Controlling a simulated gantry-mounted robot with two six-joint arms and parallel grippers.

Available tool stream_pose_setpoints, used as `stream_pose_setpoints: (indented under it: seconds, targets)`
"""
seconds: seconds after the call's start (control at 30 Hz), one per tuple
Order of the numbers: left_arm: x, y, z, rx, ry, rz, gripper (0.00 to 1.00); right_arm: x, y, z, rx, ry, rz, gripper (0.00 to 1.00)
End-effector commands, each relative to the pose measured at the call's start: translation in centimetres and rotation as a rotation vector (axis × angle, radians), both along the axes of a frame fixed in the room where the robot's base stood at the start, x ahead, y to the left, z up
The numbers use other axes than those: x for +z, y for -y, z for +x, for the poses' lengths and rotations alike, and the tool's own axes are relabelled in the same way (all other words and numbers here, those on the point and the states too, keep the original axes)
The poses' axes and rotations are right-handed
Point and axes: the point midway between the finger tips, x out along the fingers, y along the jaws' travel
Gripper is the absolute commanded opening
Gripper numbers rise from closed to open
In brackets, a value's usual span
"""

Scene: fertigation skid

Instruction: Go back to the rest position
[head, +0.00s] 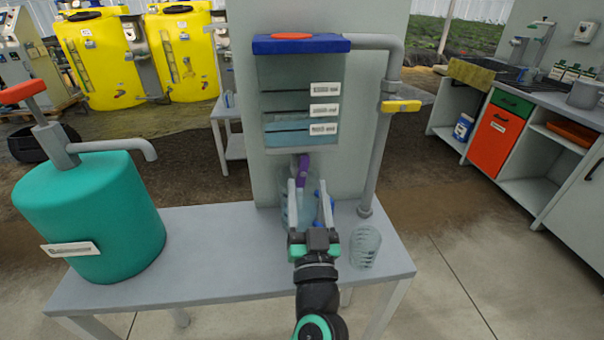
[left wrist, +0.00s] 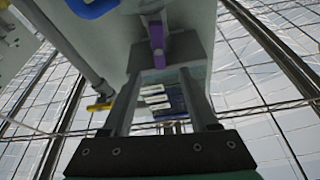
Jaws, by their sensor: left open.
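My left gripper (head: 308,188) is open in the head view, above the front of the grey table (head: 225,275). Its fingers point away from me, below the blue-topped tank (head: 300,75) on the panel. A clear container (head: 305,206) with a blue part stands behind the fingers and is partly hidden by them. I cannot tell whether they touch it. A purple piece (head: 302,170) hangs under the tank, and also shows between the fingers in the left wrist view (left wrist: 157,40). My right gripper is in neither view.
A clear ribbed cup (head: 365,246) stands right of my left gripper. A grey pipe with a yellow valve handle (head: 401,106) runs down beside the tank. A teal drum with a pump (head: 92,215) stands at the table's left. The table front between drum and gripper is clear.

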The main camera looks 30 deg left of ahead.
Motion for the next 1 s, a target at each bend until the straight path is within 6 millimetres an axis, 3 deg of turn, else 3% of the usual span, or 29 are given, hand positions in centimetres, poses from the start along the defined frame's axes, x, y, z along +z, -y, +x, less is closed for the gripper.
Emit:
stream_pose_setpoints:
  seconds: [0.37, 0.47, 0.57, 0.67, 0.7, 0.8, 0.9, 1.0]
  targets:
    - [0.2, -0.1, 0.0, 0.001, 0.0, 0.0, 0.6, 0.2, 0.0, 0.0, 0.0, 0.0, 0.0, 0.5]
    - [2.2, -0.7, 0.0, 0.012, 0.005, -0.001, 0.6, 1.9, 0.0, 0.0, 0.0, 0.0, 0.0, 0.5]
    - [7.7, -2.5, -0.3, 0.043, 0.04, -0.01, 0.6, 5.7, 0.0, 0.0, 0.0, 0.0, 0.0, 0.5]
    - [16.1, -4.8, -1.5, 0.034, 0.15, -0.092, 0.6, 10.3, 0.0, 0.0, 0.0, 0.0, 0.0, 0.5]
    - [19.8, -5.7, -2.1, 0.006, 0.204, -0.148, 0.6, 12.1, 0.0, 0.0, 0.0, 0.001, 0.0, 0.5]
    - [28.5, -6.9, -3.9, -0.108, 0.324, -0.269, 0.6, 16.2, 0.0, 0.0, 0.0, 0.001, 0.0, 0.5]
    - [36.1, -6.5, -6.1, -0.268, 0.417, -0.327, 0.6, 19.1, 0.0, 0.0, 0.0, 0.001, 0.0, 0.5]
    - [42.1, -4.6, -8.8, -0.442, 0.487, -0.316, 0.6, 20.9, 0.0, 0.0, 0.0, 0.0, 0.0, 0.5]
